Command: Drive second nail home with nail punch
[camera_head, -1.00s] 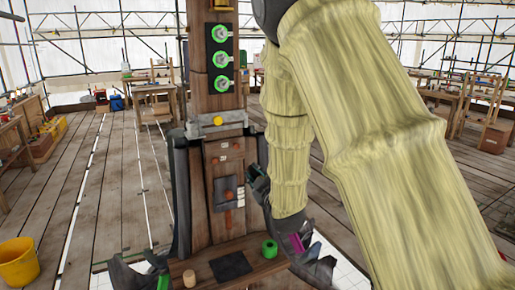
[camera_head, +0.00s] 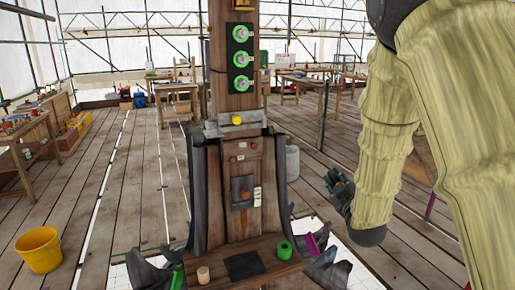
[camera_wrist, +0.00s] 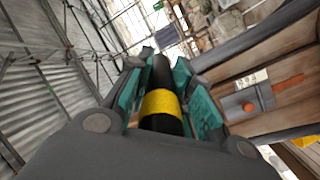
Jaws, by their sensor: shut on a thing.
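My gripper (camera_head: 337,185) is to the right of the wooden post (camera_head: 232,75), apart from it. In the wrist view, its teal-padded fingers (camera_wrist: 165,85) are shut on a black cylindrical tool with a yellow band (camera_wrist: 160,103), which looks like the nail punch. The tool's far end points away from the camera; it cannot be made out in the head view. On the post's lower panel is a dark plate (camera_head: 242,188) with a small orange-brown head (camera_head: 245,195), possibly a nail. The plate also shows at the right of the wrist view (camera_wrist: 237,104). How far any nail stands out is unclear.
Three green-ringed round fittings (camera_head: 241,57) run up the post above a grey collar (camera_head: 236,122). A wooden ledge at its foot holds a green ring (camera_head: 284,250) and a wooden peg (camera_head: 203,275). A yellow bucket (camera_head: 38,250) stands left. Workbenches line the back; open floor lies left.

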